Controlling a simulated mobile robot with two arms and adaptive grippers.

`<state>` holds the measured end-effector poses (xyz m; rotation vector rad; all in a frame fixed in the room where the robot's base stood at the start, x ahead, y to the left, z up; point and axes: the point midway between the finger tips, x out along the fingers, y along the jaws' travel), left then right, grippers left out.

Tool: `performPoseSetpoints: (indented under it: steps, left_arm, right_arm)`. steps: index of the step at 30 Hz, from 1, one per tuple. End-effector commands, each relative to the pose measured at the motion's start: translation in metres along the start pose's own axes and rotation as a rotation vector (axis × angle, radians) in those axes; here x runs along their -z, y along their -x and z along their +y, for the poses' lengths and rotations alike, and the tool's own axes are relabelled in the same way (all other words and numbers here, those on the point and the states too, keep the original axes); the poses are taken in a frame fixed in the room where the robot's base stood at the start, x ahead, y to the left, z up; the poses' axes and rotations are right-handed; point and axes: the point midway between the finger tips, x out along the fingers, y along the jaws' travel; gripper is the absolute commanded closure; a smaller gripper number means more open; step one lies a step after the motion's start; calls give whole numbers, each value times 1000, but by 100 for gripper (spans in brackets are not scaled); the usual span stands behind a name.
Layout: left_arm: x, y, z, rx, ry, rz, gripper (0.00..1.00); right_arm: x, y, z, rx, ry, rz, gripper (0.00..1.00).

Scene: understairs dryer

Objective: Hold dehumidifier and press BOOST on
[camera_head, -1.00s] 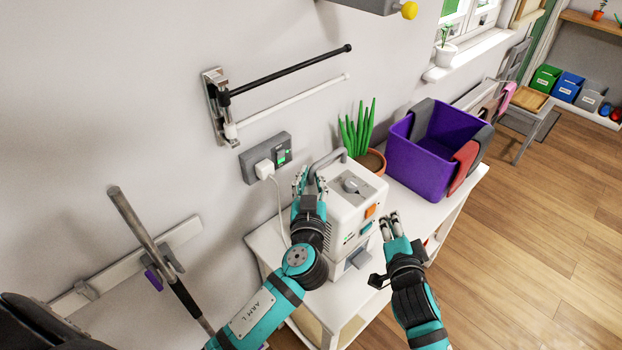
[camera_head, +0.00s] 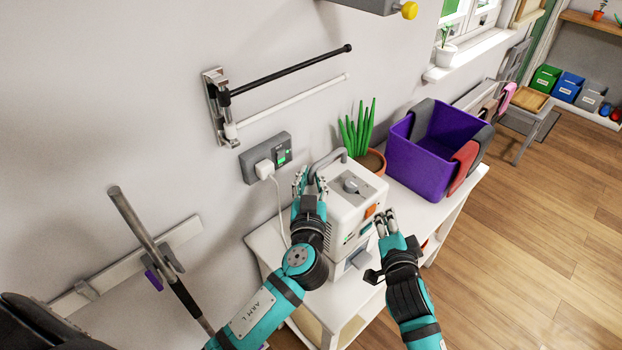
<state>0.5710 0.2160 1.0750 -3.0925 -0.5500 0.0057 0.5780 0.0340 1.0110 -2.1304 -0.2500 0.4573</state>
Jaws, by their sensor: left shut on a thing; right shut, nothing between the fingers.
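The dehumidifier (camera_head: 347,206) is a white box with a grey carry handle, a dark knob on top, and an orange button (camera_head: 370,211) on its front right face. It stands upright on a white shelf unit. My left gripper (camera_head: 309,182) is at its left side near the handle and is shut on a part of it; the exact contact is hard to see. My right gripper (camera_head: 383,217) is shut and empty, just right of the front face by the orange button. A small gap seems to remain, but I cannot tell for sure. No BOOST lettering is readable.
A purple bin (camera_head: 425,160) with cloths over its rim and a potted plant (camera_head: 360,130) stand behind the dehumidifier. A plug with a white cord sits in the wall socket (camera_head: 265,158). Two rails (camera_head: 290,70) stick out above.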

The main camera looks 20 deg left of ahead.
Motion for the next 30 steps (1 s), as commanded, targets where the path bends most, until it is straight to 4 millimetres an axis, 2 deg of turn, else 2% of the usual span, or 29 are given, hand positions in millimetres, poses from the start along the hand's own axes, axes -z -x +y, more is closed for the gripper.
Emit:
performPoseSetpoints:
  steps: [1, 30]
  left_arm:
    - [7, -1, 1, -2, 8, 12, 100]
    - [7, -1, 1, -2, 8, 12, 100]
  right_arm:
    - [0, 0, 0, 0, 0, 0, 100]
    - [-4, -4, -6, 0, 0, 0, 100]
